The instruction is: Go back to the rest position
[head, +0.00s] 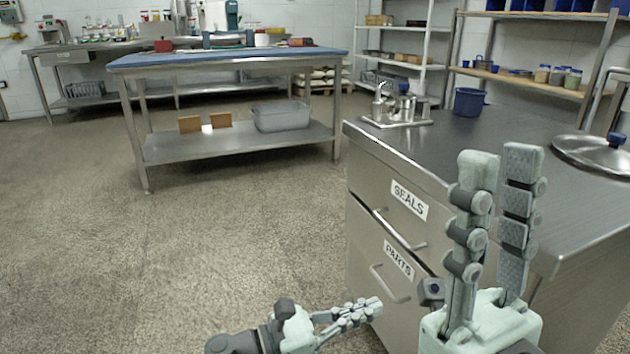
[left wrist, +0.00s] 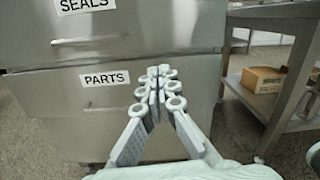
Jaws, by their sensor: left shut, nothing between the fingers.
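My left gripper (head: 374,304) is low in front of the steel drawer cabinet (head: 582,216), near the PARTS drawer (head: 372,275). Its fingers are shut with nothing between them. In the left wrist view the shut fingers (left wrist: 162,72) point towards the PARTS drawer front (left wrist: 70,120), to the right of its label. I cannot tell whether they touch it. My right gripper (head: 500,160) points up in front of the cabinet's near right part, its two fingers apart and empty. The SEALS drawer (head: 378,180) is above PARTS; its lower edge shows a dark gap.
The cabinet top holds a small metal device (head: 398,105), a blue cup (head: 469,102) and a round lid (head: 598,152). A blue-topped table (head: 225,57) stands further back, with a grey bin (head: 281,116) on its lower shelf. The floor (head: 200,240) at left is clear.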

